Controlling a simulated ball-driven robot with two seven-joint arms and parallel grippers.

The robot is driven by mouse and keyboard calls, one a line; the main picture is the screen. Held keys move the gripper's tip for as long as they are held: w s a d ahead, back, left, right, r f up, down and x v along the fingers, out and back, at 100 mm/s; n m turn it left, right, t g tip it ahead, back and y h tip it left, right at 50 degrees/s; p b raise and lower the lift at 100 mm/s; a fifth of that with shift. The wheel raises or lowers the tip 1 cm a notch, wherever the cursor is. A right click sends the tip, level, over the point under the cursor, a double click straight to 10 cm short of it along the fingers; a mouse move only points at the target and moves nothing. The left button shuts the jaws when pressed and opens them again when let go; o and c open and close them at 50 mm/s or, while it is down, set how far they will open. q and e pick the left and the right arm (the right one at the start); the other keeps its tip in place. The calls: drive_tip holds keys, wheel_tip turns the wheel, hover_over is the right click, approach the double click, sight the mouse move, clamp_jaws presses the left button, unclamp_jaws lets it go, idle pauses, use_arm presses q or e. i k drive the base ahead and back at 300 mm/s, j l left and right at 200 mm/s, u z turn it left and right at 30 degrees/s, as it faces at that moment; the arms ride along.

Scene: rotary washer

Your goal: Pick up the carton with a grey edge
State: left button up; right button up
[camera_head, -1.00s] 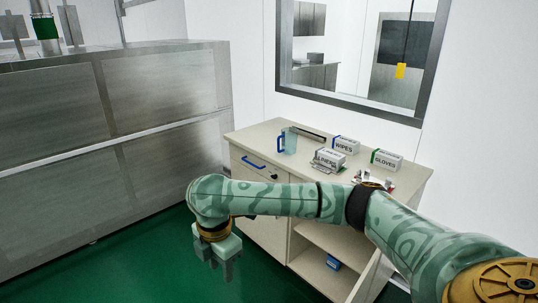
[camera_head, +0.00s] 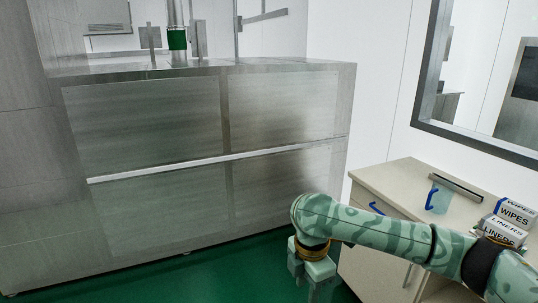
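A white carton marked LINERS (camera_head: 502,230) stands on the beige cabinet top at the right. Its edge looks grey, though the carton is small and partly covered by my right arm. My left gripper is out of view.
The beige cabinet (camera_head: 400,172) also carries a blue-handled clear jug (camera_head: 439,198) and a dark bar. A large steel unit (camera_head: 150,125) fills the left and middle. Green floor (camera_head: 220,270) lies clear in front of it. A framed window is above the cabinet.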

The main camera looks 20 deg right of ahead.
sight(493, 225)
drive_tip(key=i+l+z, duration=0.15)
drive_tip(key=i+z, duration=0.75)
drive_tip(key=i+j+z, duration=0.15)
drive_tip(key=i+z, duration=0.3)
drive_tip(key=i+l+z, duration=0.1)
drive_tip(key=i+z, duration=0.3)
drive_tip(key=i, duration=0.15)
drive_tip(key=i+z, duration=0.45)
drive_tip(key=i+j+z, duration=0.4)
drive_tip(key=i, duration=0.2)
drive_tip(key=i+j+z, duration=0.3)
drive_tip(key=i+z, duration=0.15)
drive_tip(key=i, duration=0.05)
